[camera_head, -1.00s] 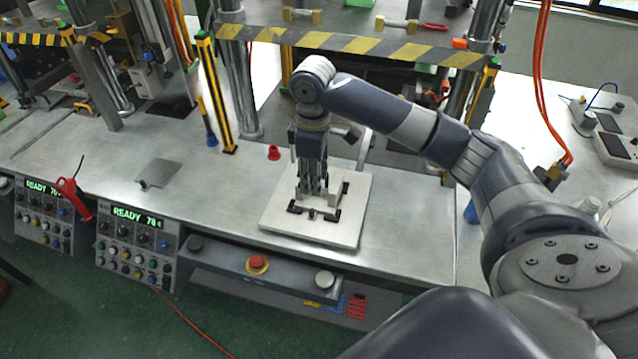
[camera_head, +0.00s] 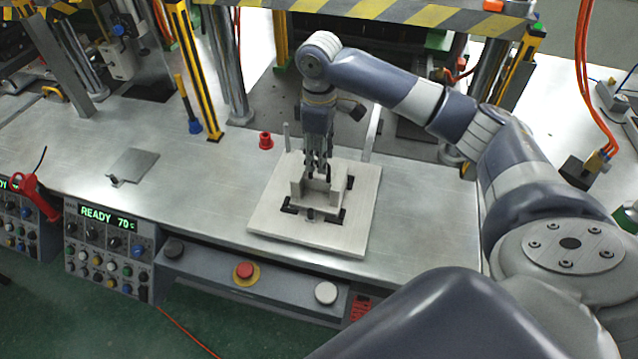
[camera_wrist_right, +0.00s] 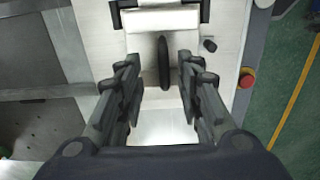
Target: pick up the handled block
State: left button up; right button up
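The handled block (camera_head: 325,197) is pale and sits on a light square board (camera_head: 355,232), among black corner brackets. In the right wrist view, its dark upright handle (camera_wrist_right: 164,62) stands between my two fingers, with a visible gap on each side. My right gripper (camera_head: 317,174) points down over the block in the head view and partly hides it. In the wrist view the right gripper (camera_wrist_right: 163,75) is open, its fingers well apart and not closed on the handle. My left gripper is not in view.
A red knob-like piece (camera_head: 265,140) stands behind the board. A flat grey plate (camera_head: 133,165) lies on the metal table to the left. A yellow-black post (camera_head: 196,75) and steel columns stand behind. A red button (camera_head: 244,270) is at the front edge.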

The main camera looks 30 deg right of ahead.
aim_at(319, 179)
jog(key=f, duration=0.3)
jog(key=shift+s+a, duration=0.15)
jog(key=shift+s, duration=0.2)
notch_tip(319, 179, down, 5)
jog(key=shift+w+p, duration=0.1)
jog(key=shift+p, duration=1.05)
jog(key=shift+f, duration=0.3)
grip_shut()
jog(key=shift+w+r, duration=0.1)
jog(key=shift+w, duration=0.05)
